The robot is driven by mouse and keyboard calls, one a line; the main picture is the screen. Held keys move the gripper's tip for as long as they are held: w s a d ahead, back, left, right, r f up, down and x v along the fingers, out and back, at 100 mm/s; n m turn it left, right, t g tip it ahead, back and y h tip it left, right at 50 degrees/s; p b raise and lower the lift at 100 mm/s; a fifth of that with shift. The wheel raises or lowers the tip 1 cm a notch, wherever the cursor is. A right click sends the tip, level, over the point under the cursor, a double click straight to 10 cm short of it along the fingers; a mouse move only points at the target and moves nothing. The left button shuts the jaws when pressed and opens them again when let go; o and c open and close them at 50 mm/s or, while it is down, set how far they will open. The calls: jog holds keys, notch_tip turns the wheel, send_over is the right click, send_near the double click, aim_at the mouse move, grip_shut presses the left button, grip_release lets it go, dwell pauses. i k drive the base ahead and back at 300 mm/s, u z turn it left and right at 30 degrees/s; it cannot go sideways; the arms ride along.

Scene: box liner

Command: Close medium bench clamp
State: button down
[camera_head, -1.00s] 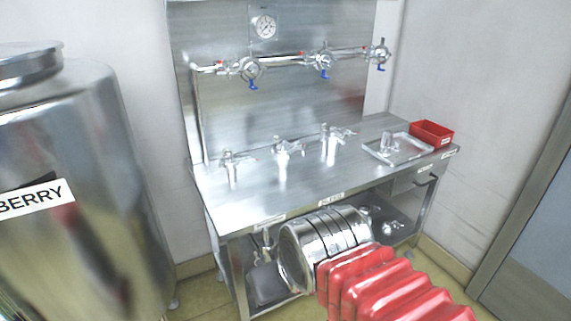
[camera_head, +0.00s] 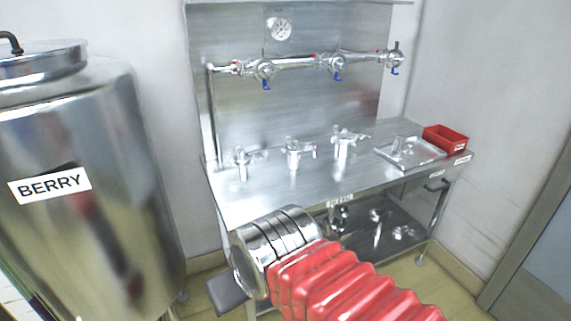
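Three metal clamp-like fittings with side handles stand in a row on the steel bench (camera_head: 285,195). The middle one (camera_head: 294,153), by position and size likely the medium bench clamp, has its handle pointing right. A smaller one (camera_head: 241,161) stands to its left and a larger one (camera_head: 344,143) to its right. Whether their jaws are open or closed is too small to tell. My arm, with red bellows and a steel wrist drum, is in front of the bench's lower front edge. My gripper fingers are not visible.
A pipe with several blue-handled valves (camera_head: 335,68) and a gauge (camera_head: 281,29) is on the back panel. A clear tray (camera_head: 432,151) and a red bin (camera_head: 447,140) sit at the bench's right. A steel tank (camera_head: 70,215) labelled BERRY stands left. Metal fittings lie on the lower shelf.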

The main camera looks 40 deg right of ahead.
aim_at(294, 152)
jog(key=u, duration=0.05)
jog(key=i, duration=1)
jog(key=z, duration=0.05)
